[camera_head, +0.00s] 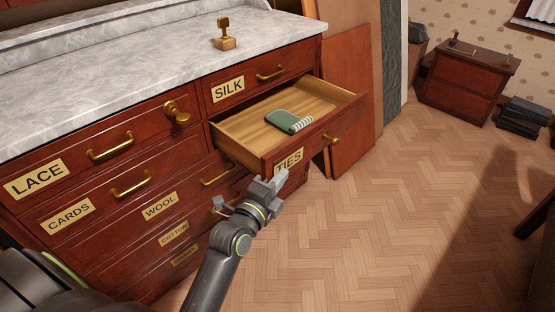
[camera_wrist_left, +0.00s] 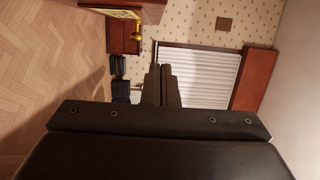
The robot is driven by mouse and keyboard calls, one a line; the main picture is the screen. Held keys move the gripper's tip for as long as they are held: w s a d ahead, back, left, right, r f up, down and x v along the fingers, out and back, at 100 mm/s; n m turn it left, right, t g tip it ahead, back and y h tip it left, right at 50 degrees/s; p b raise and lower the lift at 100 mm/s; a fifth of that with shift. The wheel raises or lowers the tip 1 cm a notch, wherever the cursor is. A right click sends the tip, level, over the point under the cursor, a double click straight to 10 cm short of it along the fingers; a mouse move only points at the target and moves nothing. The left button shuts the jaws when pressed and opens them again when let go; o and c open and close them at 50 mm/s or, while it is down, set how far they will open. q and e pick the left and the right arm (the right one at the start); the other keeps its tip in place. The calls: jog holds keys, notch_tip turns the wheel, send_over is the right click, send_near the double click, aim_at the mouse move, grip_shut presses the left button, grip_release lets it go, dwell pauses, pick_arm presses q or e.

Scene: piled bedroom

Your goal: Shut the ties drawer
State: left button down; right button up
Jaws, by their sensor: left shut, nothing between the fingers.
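The ties drawer (camera_head: 315,141) stands pulled out from the right side of the dark red dresser, below the silk drawer (camera_head: 262,76). Its front carries a ties label and a brass knob (camera_head: 333,139). A green notebook (camera_head: 289,121) with a white spiral edge lies inside on the wooden bottom. My left gripper (camera_head: 278,180) is shut and empty, just in front of and below the left part of the drawer front; I cannot tell whether it touches. In the left wrist view its closed fingers (camera_wrist_left: 162,85) show, with part of a drawer front and brass knob (camera_wrist_left: 137,37) at the top. My right gripper is not in view.
The marble top (camera_head: 130,70) holds a brass stamp-like object (camera_head: 224,36). Brown boards (camera_head: 348,95) lean beside the dresser. A nightstand (camera_head: 468,80) and a dark stack of books (camera_head: 523,117) stand at the far right. The herringbone floor (camera_head: 390,220) is clear.

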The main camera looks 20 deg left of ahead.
aim_at(277, 161)
pick_arm(q)
jog(key=w+a, duration=0.1)
jog(key=w, duration=0.1)
jog(key=w+a, duration=0.2)
jog(key=w, duration=0.1)
jog(key=shift+w+a+p, duration=0.15)
jog(key=shift+w+p, duration=0.2)
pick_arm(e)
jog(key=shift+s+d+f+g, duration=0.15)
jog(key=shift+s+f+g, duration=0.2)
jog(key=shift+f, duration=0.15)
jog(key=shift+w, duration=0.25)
